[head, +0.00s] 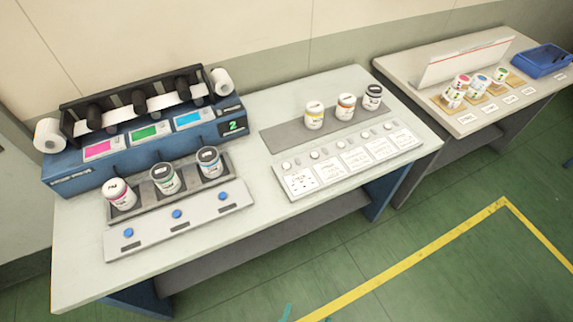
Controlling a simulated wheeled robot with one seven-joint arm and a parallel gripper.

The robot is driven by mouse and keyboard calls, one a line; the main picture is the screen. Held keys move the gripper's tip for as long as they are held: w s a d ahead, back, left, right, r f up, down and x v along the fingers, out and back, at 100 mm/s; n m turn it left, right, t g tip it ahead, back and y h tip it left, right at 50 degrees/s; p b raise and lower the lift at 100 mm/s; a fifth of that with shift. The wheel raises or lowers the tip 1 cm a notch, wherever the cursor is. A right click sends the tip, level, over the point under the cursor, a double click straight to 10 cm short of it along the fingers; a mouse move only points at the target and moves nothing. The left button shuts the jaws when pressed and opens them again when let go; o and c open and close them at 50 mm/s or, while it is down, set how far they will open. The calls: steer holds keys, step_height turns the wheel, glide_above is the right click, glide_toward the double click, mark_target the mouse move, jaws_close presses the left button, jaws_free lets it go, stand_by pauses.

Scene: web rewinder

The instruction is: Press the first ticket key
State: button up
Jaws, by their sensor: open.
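A grey panel on the near table holds a row of small round keys above white ticket cards (342,161). The leftmost key (287,165) sits above the leftmost card (299,182); I take it as the first ticket key. The print on the cards is too small to read. Only the teal fingertips of my gripper (306,316) show, at the bottom edge over the floor. They are apart and empty, well away from the panel. The rest of my gripper is out of the picture.
A blue rewinder (145,140) with rolls and coloured screens stands at the left, its display reading 2. In front are three jars and a plate (180,222) with blue buttons. Three jars stand behind the ticket keys. A second table (400,66) holds several small containers and a blue tray (541,61).

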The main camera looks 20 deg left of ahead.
jaws_close()
stand_by(1.5)
